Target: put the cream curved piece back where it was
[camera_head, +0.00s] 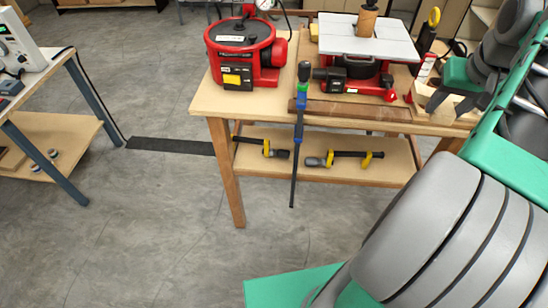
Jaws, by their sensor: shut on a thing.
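My gripper (451,107) is at the upper right, over the right end of the wooden workbench (215,100). Its dark fingers point down and are shut on a cream piece (422,97), which shows beside and between them. My own arm and the fingers hide much of the piece, so its full curve cannot be made out. I cannot tell whether it touches the bench top.
A red round machine (240,50) and a red machine with a grey table (368,42) stand on the bench. A long clamp (298,130) hangs at its front edge. Clamps lie on the lower shelf (310,172).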

